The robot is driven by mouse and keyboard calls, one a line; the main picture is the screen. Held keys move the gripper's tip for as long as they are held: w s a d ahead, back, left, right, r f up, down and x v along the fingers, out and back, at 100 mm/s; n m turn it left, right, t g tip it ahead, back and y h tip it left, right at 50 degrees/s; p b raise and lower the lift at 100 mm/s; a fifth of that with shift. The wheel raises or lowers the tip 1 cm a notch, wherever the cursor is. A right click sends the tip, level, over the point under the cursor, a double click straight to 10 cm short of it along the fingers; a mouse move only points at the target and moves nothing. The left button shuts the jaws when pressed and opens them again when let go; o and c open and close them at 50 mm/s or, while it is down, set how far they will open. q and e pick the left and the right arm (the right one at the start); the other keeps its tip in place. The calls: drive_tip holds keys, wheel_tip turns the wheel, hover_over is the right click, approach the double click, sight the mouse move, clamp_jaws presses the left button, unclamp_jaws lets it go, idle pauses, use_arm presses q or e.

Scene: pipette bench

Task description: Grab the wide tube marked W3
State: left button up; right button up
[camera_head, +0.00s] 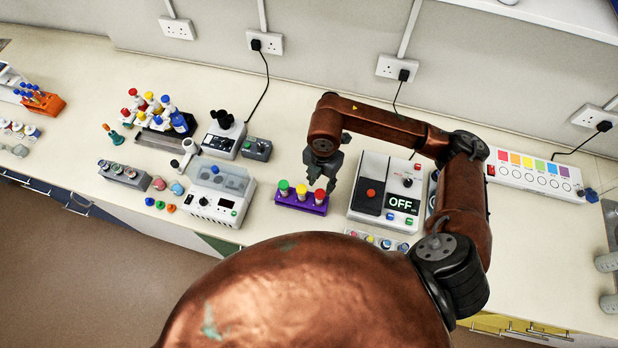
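A purple rack (290,203) stands on the bench near the middle of the head view. My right gripper (322,182) points down just behind the rack's right end, close to the yellow and red caps. Its fingers look spread with nothing between them. My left gripper is not in view.
A white device (373,170) reading OFF stands right of the rack. A white box with a dial (222,186) stands to its left. Bottles (150,105), a microscope (224,138) and a colour-patch strip (530,172) are farther out. Bare bench lies behind the rack.

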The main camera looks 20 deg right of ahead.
sight(320, 193)
drive_tip(key=shift+w+f, duration=0.1)
drive_tip(key=shift+f, duration=0.55)
drive_tip(key=s+f, duration=0.1)
drive_tip(key=s+p, duration=0.1)
drive_tip(key=s, duration=0.1)
drive_tip(key=shift+a+f, duration=0.1)
drive_tip(key=shift+f, duration=0.3)
drive_tip(key=f, duration=0.1)
drive_tip(key=w+f, duration=0.1)
drive_tip(key=w+f+p, duration=0.1)
drive_tip(key=f, duration=0.1)
drive_tip(key=shift+a, duration=0.15)
drive_tip(key=shift+s+f, duration=0.1)
drive_tip(key=shift+f, duration=0.1)
drive_tip(key=shift+s+r, duration=0.15)
drive_tip(key=shift+s, duration=0.05)
drive_tip(key=shift+c, duration=0.6)
drive_tip(key=shift+w+f, duration=0.2)
drive_tip(key=shift+w, duration=0.2)
drive_tip(key=c, duration=0.5)
drive_tip(key=shift+s+r, duration=0.15)
drive_tip(key=shift+s, duration=0.1)
clamp_jaws()
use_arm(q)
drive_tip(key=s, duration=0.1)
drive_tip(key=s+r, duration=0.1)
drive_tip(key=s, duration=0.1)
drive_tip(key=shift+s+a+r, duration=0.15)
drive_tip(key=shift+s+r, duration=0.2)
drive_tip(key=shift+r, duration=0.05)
